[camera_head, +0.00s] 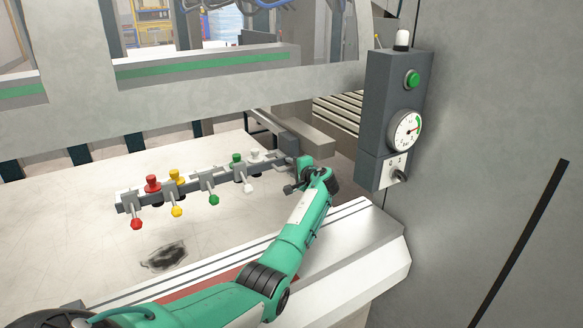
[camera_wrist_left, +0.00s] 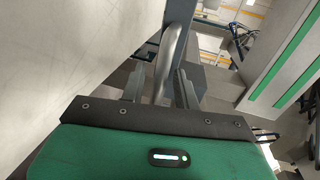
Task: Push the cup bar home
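The cup bar (camera_head: 190,185) is a grey bar above the pale sheet. It carries red, yellow, green and white cups with matching lever knobs. Its right end is close to a dark grey block (camera_head: 292,143); whether they touch I cannot tell. My left gripper (camera_head: 290,186) is at the bar's right end, partly hidden by its own wrist. In the left wrist view the two fingers (camera_wrist_left: 160,88) stand apart on either side of a bent grey tube (camera_wrist_left: 173,50), with narrow gaps seeming to show beside it. My right gripper is in neither view.
The pale sheet (camera_head: 60,235) has a dark smudge (camera_head: 166,256). The machine's front ledge (camera_head: 345,255) lies under my left arm. A control box (camera_head: 393,120) with a green button and a gauge stands to the right. A large beam (camera_head: 190,95) crosses behind.

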